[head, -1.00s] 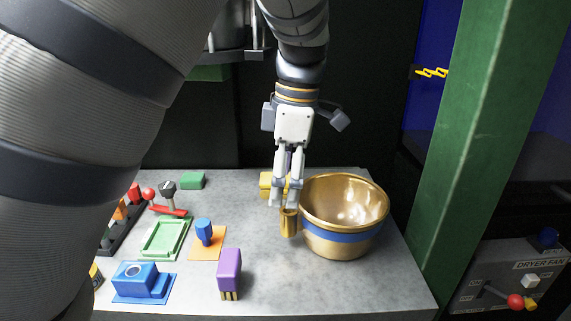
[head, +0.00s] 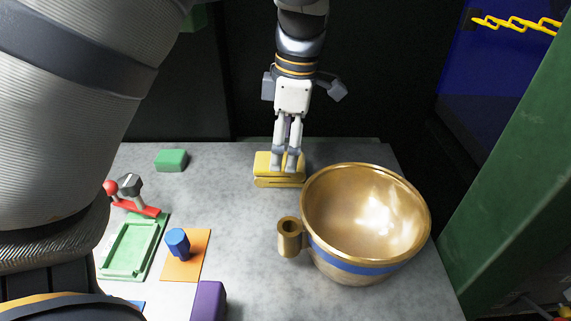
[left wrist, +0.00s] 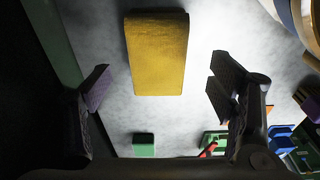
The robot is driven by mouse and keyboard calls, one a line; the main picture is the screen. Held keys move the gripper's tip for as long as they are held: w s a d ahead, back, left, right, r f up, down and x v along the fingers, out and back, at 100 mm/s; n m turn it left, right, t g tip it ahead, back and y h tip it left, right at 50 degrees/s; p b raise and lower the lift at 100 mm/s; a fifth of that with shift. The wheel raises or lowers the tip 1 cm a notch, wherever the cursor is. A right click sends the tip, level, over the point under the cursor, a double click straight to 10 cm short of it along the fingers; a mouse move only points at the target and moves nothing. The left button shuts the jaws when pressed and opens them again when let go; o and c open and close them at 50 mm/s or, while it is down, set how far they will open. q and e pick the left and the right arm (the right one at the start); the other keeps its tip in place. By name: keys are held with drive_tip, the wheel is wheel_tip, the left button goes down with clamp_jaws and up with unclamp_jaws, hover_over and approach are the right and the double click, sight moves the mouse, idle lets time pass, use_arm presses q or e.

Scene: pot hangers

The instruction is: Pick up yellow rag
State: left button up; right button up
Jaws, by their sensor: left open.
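The yellow rag (head: 279,181) is a folded block lying on the grey table behind the pot's handle. My left gripper (head: 284,164) points down over the rag, and its fingers overlap the rag's top in the head view. In the left wrist view the fingers (left wrist: 156,85) are spread wide and the rag (left wrist: 157,50) shows between and ahead of them. No finger visibly touches the rag there; I cannot tell the exact height. My right gripper is not in view.
A large brass pot (head: 365,220) with a blue band stands right of the rag, its handle (head: 289,236) toward the left. A green block (head: 171,160), green tray (head: 133,247) and blue peg (head: 177,243) lie left. A green post (head: 515,170) stands at right.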

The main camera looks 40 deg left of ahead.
sight(263, 178)
use_arm(q)
drive_tip(key=f, duration=0.5)
drive_tip(key=shift+s+a, duration=0.2)
drive_tip(key=shift+a, duration=0.2)
drive_tip(key=shift+r, duration=0.1)
drive_tip(key=c, duration=1.2)
drive_tip(key=shift+c, duration=0.2)
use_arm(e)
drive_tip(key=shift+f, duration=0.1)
